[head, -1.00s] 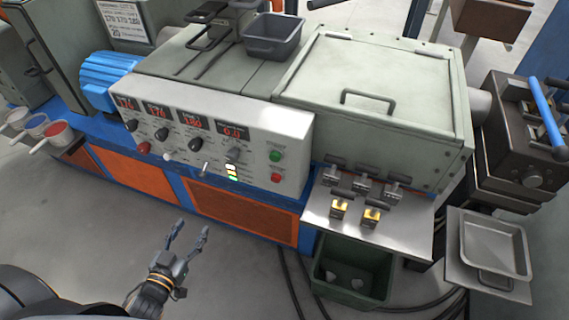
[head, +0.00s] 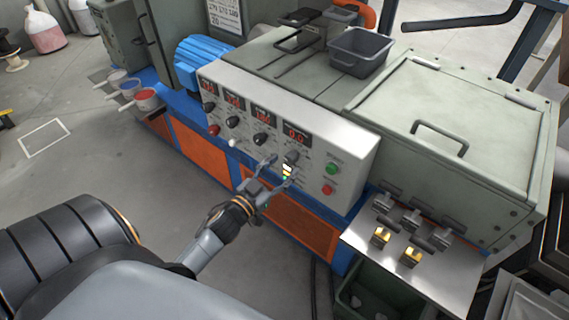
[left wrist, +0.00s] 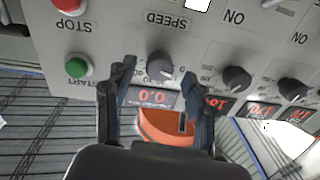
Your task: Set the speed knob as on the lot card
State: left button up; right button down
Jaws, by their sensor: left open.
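The speed knob (head: 291,156) is a dark round knob on the light control panel (head: 345,155), below the rightmost red display (head: 296,136), which reads 0.0. In the left wrist view, the knob (left wrist: 160,65) appears upside down beside the SPEED label. My left gripper (head: 281,169) is open in front of the panel. In the wrist view its fingers (left wrist: 157,72) stand on either side of the knob, with no clear contact. The lot card (head: 225,15) is white, at the top; its last line seems to read 20. My right gripper is not in view.
More knobs (head: 260,139) sit left of the speed knob. A green start button (head: 332,168) and a red stop button (head: 327,190) sit to its right. A grey bin (head: 360,50) stands on the machine top.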

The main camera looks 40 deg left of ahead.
pick_arm(q)
jog(key=shift+w, duration=0.85)
jog(key=c, duration=1.1)
jog(key=shift+c, duration=0.2)
jog(key=shift+m, duration=0.3)
jog(key=m, duration=1.1)
jog(key=shift+a+b, duration=0.1)
jog(key=shift+b, duration=0.25)
jog(key=shift+m+h, duration=0.3)
jog(key=shift+m, duration=0.1)
